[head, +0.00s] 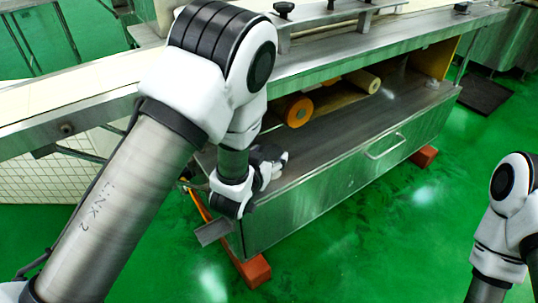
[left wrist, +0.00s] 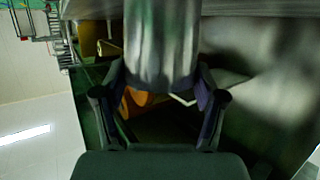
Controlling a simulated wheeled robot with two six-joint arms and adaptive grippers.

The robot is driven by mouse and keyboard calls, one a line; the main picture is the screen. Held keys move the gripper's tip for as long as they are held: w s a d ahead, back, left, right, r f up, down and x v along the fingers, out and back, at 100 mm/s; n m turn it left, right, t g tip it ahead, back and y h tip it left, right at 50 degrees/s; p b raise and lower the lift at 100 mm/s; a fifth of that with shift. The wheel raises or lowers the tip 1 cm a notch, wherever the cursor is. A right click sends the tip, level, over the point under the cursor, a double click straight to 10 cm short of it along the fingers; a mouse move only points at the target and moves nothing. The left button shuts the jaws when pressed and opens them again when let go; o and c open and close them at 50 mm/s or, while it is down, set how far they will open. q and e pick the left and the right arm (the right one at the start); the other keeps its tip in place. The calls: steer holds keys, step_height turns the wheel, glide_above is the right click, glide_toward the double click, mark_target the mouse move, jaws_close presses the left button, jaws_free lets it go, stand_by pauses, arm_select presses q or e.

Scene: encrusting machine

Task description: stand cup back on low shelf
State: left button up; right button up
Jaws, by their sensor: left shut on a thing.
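The cup (left wrist: 162,45) is a shiny metal cylinder at the top middle of the left wrist view. My left gripper (left wrist: 160,85) is shut on it, one dark finger on each side. In the head view my left gripper (head: 270,160) is over the left end of the low shelf (head: 350,130), a grey metal surface under the conveyor. My arm hides much of that end, and I cannot make out the cup clearly there. Whether the cup touches the shelf cannot be told. My right arm shows at the right edge, its gripper out of view.
An orange-ended roller (head: 295,110) and a pale roller (head: 363,81) lie at the back of the shelf. The conveyor frame (head: 400,42) overhangs it. The shelf's middle and right front are clear. A handle (head: 385,147) sticks out of the front panel.

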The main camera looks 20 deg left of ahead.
arm_select(q)
steer(key=o, duration=1.5)
steer(key=shift+f, duration=0.1)
steer(key=shift+c, duration=0.2)
steer(key=shift+r, duration=0.3)
steer(key=p+v, duration=0.7)
steer(key=v, duration=0.5)
steer(key=shift+f, duration=0.1)
